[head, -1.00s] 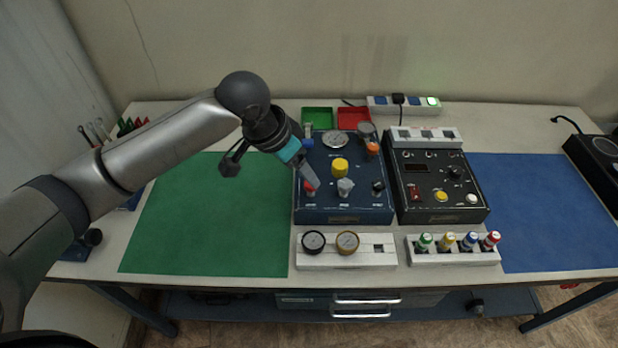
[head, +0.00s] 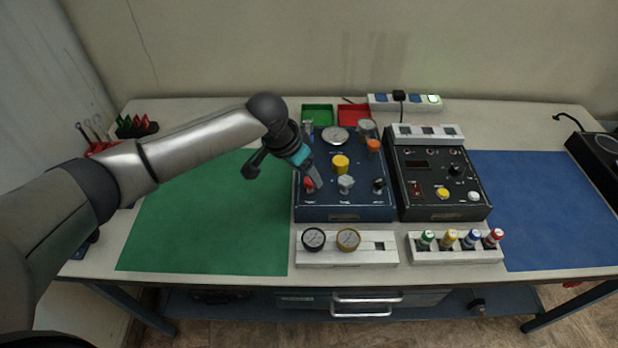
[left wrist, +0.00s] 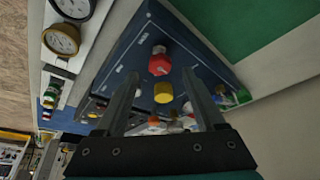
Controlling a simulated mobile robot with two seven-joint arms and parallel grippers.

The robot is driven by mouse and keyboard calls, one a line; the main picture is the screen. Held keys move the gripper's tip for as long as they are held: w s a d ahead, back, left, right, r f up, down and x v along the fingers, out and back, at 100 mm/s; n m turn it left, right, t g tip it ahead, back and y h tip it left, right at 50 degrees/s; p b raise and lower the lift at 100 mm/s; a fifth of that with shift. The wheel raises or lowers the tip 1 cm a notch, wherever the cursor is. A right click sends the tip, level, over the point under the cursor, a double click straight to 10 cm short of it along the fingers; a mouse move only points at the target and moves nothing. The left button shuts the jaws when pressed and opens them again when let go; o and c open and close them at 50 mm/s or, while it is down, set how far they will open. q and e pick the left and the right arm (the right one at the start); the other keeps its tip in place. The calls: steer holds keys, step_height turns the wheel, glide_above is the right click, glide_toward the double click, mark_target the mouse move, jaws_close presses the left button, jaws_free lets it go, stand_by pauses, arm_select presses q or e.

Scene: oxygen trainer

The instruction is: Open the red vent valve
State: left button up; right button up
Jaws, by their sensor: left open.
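The red vent valve (head: 309,184) is a small red knob at the front left of the dark blue panel (head: 320,209). In the left wrist view the red knob (left wrist: 159,63) shows between and just beyond my fingertips. My left gripper (head: 315,180) points down at the knob from above. In the left wrist view its two fingers (left wrist: 160,75) are apart, with nothing held. A finger hides part of the knob in the head view, and I cannot tell if they touch. My right gripper is in neither view.
A yellow knob (head: 340,164), a grey knob (head: 346,184) and a dark knob (head: 379,185) stand close by on the panel. A gauge holder (head: 370,258) is in front. A black control box (head: 440,209) stands right. The green mat (head: 200,220) is clear.

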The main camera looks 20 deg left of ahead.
mark_target(309, 181)
arm_select(q)
steer(key=shift+x, duration=1.6)
steer(key=shift+c, duration=0.3)
jaws_close()
